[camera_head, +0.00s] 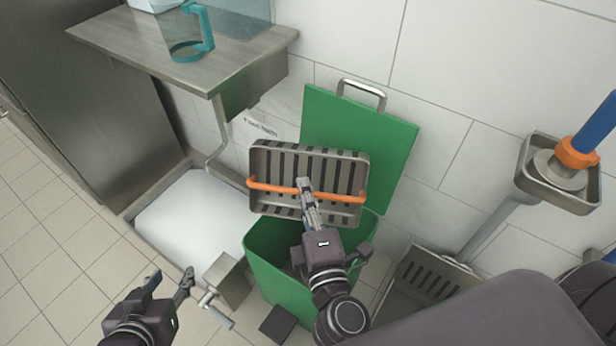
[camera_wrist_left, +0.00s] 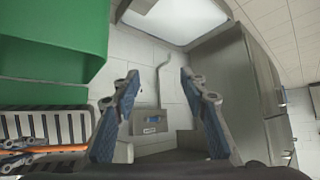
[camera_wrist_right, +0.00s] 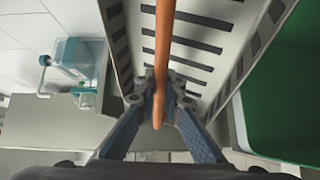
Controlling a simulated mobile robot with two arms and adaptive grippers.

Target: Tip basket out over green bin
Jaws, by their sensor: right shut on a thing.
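The basket (camera_head: 340,166) is a grey metal tray with dark slots and an orange handle bar (camera_head: 268,186). It is tilted steeply, its slotted floor facing the head camera, above the back of the green bin (camera_head: 268,262). The bin's green lid (camera_head: 392,152) stands open behind it. My right gripper (camera_head: 305,186) is shut on the orange handle, which also shows between its fingers in the right wrist view (camera_wrist_right: 165,60). No contents show in the basket. My left gripper (camera_head: 170,284) is open and empty, left of the bin.
A white-topped basin (camera_head: 190,220) lies left of the bin. A metal shelf (camera_head: 150,45) with a clear, teal-handled jug (camera_head: 187,30) is at upper left. A metal holder (camera_head: 545,180) with a blue-handled tool (camera_head: 597,125) is at right. A wall stands behind.

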